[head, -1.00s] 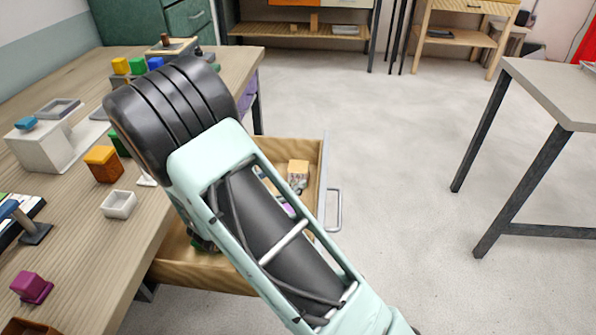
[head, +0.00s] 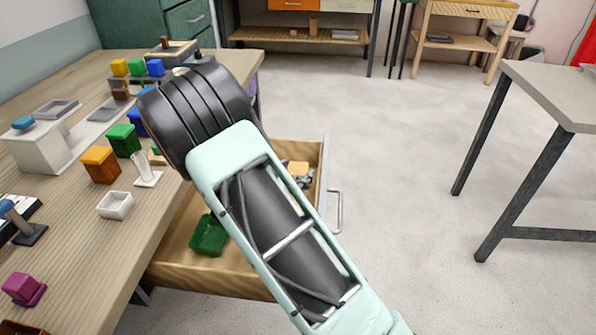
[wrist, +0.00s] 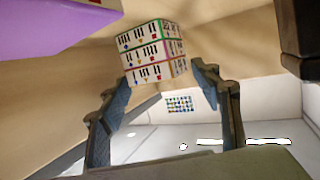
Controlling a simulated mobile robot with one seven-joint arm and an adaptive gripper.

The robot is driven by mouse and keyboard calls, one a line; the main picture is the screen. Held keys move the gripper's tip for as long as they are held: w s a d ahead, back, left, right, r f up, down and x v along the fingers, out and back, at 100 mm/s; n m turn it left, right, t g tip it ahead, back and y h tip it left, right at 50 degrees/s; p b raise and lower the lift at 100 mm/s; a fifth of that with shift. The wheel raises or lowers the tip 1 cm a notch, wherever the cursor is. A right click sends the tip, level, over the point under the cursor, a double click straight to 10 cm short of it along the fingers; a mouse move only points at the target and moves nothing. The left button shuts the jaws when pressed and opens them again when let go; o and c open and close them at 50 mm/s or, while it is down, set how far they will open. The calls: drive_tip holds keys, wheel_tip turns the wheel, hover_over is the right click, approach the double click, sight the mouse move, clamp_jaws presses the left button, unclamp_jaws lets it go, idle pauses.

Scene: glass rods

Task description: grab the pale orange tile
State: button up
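In the wrist view a small block (wrist: 152,55) shows three stacked layers with white printed sides. Their edges look green, pink and, lowest in the picture, pale orange (wrist: 155,74). I cannot tell for sure that this layer is the pale orange tile. In the head view a pale orange-tan top (head: 298,168) shows inside the open drawer, partly beside my arm. My gripper (wrist: 160,92) is open, with one finger on each side of the picture and the block beyond and between the tips. No contact is visible.
The wooden drawer (head: 175,262) is pulled out, its walls close around my gripper. A green container (head: 208,235) lies in it. A purple thing (wrist: 60,22) and a dark thing (wrist: 299,40) flank the block. The workbench (head: 75,235) at left carries several small boxes.

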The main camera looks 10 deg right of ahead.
drive_tip(key=c, duration=1.1)
